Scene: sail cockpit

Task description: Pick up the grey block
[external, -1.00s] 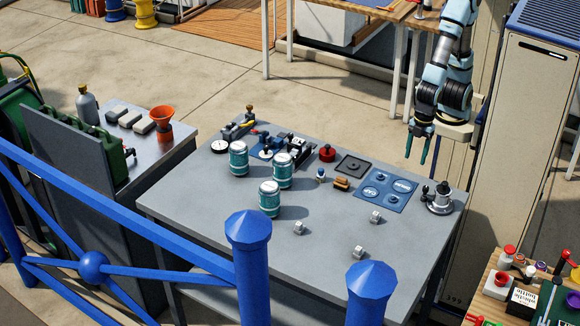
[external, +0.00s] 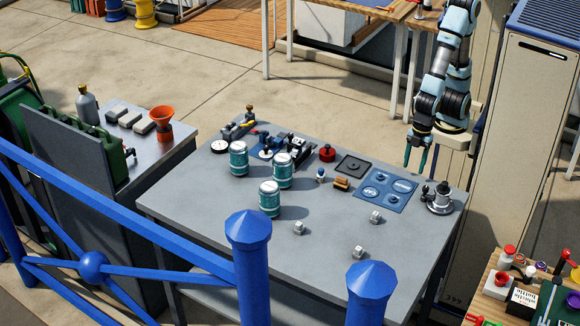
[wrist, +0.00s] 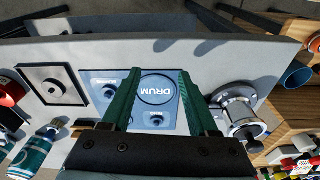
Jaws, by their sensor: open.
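Three small light-grey blocks lie apart on the grey table: one near the front middle (external: 298,228), one to the right (external: 375,217), and one closer to the front edge (external: 358,252). Several larger grey blocks (external: 130,119) lie on the side bench at left. I cannot tell which one the task means. My gripper (external: 415,162) is open and empty, pointing down by the table's far right edge. In the wrist view its green fingers (wrist: 160,72) are spread over the blue mat marked DRUM; none of the small blocks is clearly visible there.
On the table stand several teal cans (external: 269,198), a blue mat (external: 372,204), a metal winch-like part (external: 439,200), a dark square plate (external: 353,166) and a red part (external: 327,153). A blue railing (external: 150,279) crosses the foreground. The table's front right is mostly clear.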

